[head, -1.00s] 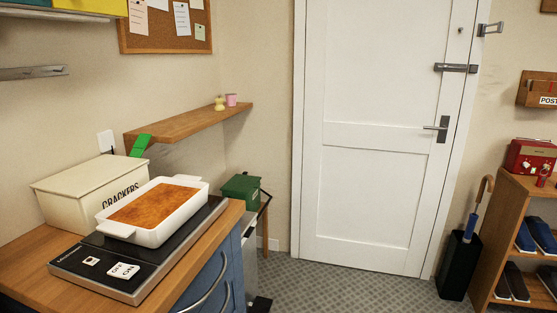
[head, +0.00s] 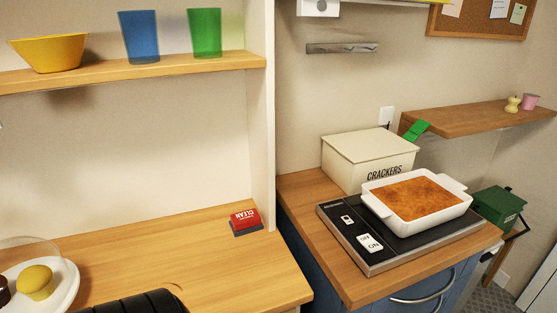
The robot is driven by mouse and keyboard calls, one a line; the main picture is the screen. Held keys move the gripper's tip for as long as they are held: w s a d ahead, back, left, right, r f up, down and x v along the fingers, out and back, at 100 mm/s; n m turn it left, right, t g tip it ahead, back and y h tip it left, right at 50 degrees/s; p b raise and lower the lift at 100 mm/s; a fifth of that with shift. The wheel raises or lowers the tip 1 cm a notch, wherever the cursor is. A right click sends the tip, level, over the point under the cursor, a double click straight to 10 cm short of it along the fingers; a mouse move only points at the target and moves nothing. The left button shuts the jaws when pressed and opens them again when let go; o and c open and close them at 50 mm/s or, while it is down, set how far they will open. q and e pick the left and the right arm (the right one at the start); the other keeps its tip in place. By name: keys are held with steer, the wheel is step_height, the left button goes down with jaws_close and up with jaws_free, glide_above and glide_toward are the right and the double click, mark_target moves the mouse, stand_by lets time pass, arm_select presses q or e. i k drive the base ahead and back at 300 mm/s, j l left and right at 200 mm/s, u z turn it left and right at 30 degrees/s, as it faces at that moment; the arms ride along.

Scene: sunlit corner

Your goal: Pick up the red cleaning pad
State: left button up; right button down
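The red cleaning pad (head: 246,220) lies on the wooden counter in the head view, near the counter's back right corner beside the white upright panel. It is a small block with a red top marked "CLEAN" and a dark lower layer. Nothing covers it. Neither of my grippers shows in the head view.
A plate (head: 62,290) with a yellow item is at the left, beside a black ridged object (head: 135,303). The counter (head: 190,250) is clear around the pad. A white baking dish (head: 455,208) stands on a hotplate beside a crackers box (head: 350,170).

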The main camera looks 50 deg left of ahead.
mark_target(243, 223)
steer(key=u, duration=1.9)
steer(key=k+z, duration=0.1)
